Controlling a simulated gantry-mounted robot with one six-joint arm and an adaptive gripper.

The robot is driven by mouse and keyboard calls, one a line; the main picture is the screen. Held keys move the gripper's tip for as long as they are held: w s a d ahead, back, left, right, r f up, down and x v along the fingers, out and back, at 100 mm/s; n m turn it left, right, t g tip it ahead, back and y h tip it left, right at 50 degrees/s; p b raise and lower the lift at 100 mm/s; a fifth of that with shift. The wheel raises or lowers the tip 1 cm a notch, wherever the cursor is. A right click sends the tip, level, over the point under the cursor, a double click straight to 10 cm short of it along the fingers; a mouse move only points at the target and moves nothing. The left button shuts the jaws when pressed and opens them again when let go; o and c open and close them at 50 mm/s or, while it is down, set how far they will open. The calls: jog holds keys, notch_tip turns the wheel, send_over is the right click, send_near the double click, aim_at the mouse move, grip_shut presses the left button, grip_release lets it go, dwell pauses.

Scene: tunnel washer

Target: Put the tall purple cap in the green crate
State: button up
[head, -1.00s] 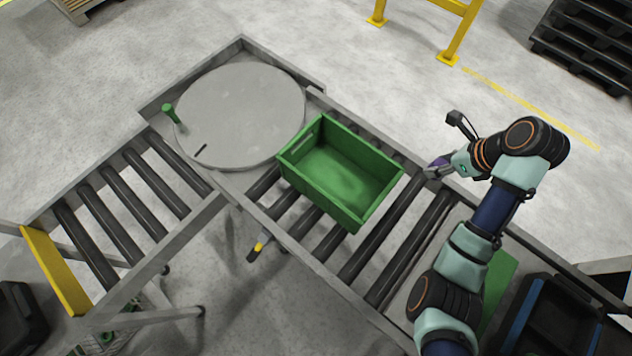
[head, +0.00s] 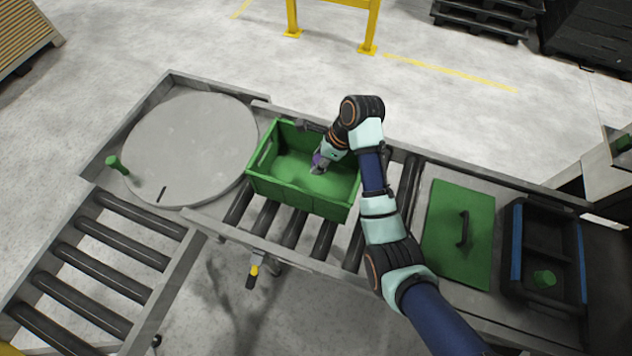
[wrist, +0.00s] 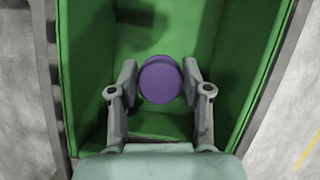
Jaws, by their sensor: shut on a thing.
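The tall purple cap (wrist: 160,80) is between the two fingers of my gripper (wrist: 160,84), which is shut on it. In the wrist view I see the cap's round purple end, with the green crate below and around it. In the head view the gripper (head: 318,168) is over the inside of the green crate (head: 300,198), with a bit of the purple cap (head: 316,158) showing. The crate stands open on the roller conveyor and looks empty. I cannot tell whether the cap touches the crate floor. My arm hides the crate's right rear part.
A round grey turntable (head: 190,150) with a green peg (head: 117,164) lies left of the crate. A green lid with a handle (head: 458,235) and a black-and-blue bin (head: 545,255) holding a green piece lie to the right.

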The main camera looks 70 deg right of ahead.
aim_at(314, 183)
notch_tip(314, 183, down, 11)
jog(key=shift+b, duration=0.75)
jog(key=shift+r, duration=0.1)
jog(key=o, duration=1.2)
jog(key=shift+c, duration=0.2)
jog(key=p+v, duration=0.2)
jog(key=v, duration=1)
jog(key=shift+w, duration=0.15)
